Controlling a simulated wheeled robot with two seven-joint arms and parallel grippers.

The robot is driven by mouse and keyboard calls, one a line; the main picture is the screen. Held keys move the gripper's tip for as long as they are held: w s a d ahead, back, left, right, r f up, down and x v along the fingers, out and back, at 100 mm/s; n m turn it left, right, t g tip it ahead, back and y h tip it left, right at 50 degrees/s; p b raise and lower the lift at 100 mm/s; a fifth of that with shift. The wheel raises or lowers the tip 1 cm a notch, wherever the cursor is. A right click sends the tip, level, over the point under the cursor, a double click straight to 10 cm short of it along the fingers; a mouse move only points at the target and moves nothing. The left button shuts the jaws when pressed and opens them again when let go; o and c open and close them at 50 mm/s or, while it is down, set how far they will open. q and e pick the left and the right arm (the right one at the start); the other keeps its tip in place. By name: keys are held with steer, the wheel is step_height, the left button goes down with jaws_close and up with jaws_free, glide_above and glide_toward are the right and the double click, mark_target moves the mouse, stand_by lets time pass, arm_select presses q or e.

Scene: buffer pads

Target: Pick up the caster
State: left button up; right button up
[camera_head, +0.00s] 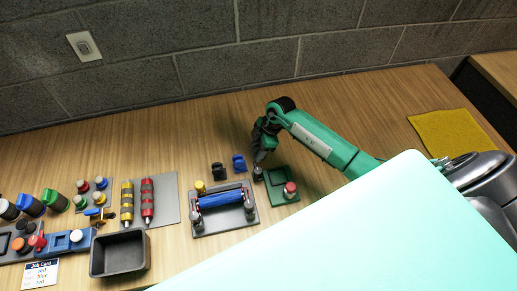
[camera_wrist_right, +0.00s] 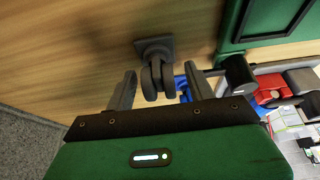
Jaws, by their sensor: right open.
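A dark grey caster (camera_wrist_right: 154,72) with a square plate and twin wheels is on the wood table in the right wrist view. It lies between and slightly beyond the fingertips of my right gripper (camera_wrist_right: 160,86), which is open, with a gap visible on both sides. In the head view my right gripper (camera_head: 264,146) points down behind the green fixture, and I cannot make out this caster there. A black caster (camera_head: 217,171) and a blue caster (camera_head: 239,163) stand to the left of the gripper. My left gripper is not in view.
The green fixture (camera_head: 278,196) with a red knob is just in front of the gripper. A grey tray (camera_head: 228,222) with a blue roller is left of it. A black bin (camera_head: 118,268) is farther left, and a yellow mat (camera_head: 450,134) is at right. A large pale shape hides the lower right.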

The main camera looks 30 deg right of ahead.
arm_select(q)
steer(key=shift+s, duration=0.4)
arm_select(e)
steer(key=shift+f, duration=0.15)
steer(key=c, duration=1.1)
